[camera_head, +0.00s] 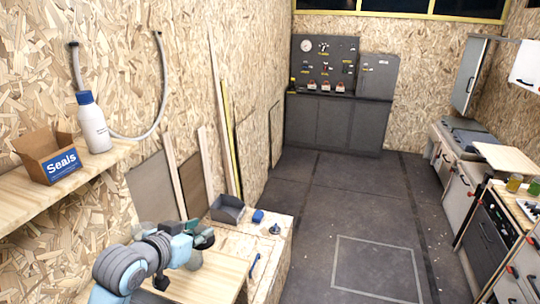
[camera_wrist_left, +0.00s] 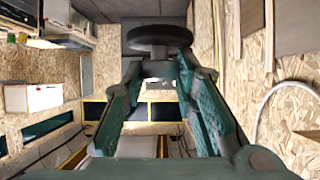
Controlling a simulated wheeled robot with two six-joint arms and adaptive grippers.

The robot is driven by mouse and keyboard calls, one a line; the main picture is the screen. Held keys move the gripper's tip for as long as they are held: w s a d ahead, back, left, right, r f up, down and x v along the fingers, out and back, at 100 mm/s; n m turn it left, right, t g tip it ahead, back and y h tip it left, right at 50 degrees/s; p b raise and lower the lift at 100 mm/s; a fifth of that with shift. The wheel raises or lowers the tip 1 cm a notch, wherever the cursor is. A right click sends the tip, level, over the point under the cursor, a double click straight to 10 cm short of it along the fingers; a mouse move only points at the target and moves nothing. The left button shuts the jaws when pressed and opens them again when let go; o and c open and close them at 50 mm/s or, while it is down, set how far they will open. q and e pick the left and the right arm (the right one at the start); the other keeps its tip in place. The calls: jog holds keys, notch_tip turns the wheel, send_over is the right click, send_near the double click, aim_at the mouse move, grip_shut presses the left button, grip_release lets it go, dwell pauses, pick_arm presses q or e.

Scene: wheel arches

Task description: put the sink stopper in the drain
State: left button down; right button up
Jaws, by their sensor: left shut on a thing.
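My left gripper (camera_head: 201,240) is at the lower left of the head view, beside the wooden bench top. In the left wrist view its two dark green fingers (camera_wrist_left: 158,72) are shut on a dark round stopper (camera_wrist_left: 160,34). The stopper's wide disc sits beyond the fingertips, and its narrower part is between them. I cannot make out the stopper in the head view. I cannot make out a drain in either view. My right gripper is not in view.
A grey bin (camera_head: 228,209), a blue block (camera_head: 258,216), a small grey round thing (camera_head: 275,229) and a blue tool (camera_head: 254,263) lie on the bench. A shelf at left holds a Seals box (camera_head: 50,157) and a white bottle (camera_head: 94,127). The floor (camera_head: 350,210) is clear. Counters line the right.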

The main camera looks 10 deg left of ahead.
pick_arm(q)
jog(key=s+d+r+m+g+h+b, duration=0.1)
jog(key=s+d+r+m+g+h, duration=0.2)
jog(key=s+d+r+m+h, duration=0.4)
jog(key=s+f+m+g+h+b, duration=0.1)
jog(key=s+f+m+g+b, duration=0.1)
jog(key=s+f, duration=0.5)
jog(key=shift+s+f, duration=0.15)
jog(key=shift+f, duration=0.75)
